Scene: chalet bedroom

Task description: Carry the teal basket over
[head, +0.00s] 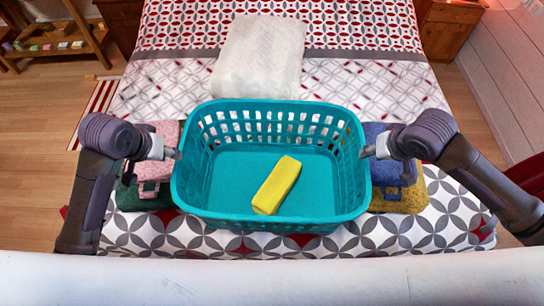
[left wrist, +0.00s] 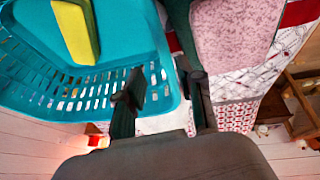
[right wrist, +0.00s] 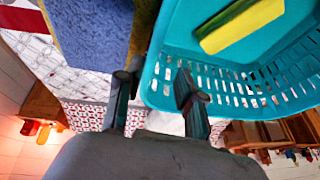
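The teal basket (head: 270,215) stands upright on the foot end of the bed, with a yellow block (head: 277,185) lying inside. My left gripper (head: 175,154) is at the basket's left rim. In the left wrist view its fingers (left wrist: 163,88) are apart, one inside the wall and one outside. My right gripper (head: 369,152) is at the right rim. In the right wrist view its fingers (right wrist: 154,88) also stand apart on either side of the wall. I see gaps beside the wall, so both look open around it.
Folded pink (head: 153,165) and dark green (head: 140,198) cloths lie left of the basket. Blue (head: 384,168) and mustard (head: 412,198) ones lie right. A white folded blanket (head: 258,57) lies behind it. A wooden shelf (head: 60,35) stands back left. Floor (head: 40,130) is clear at left.

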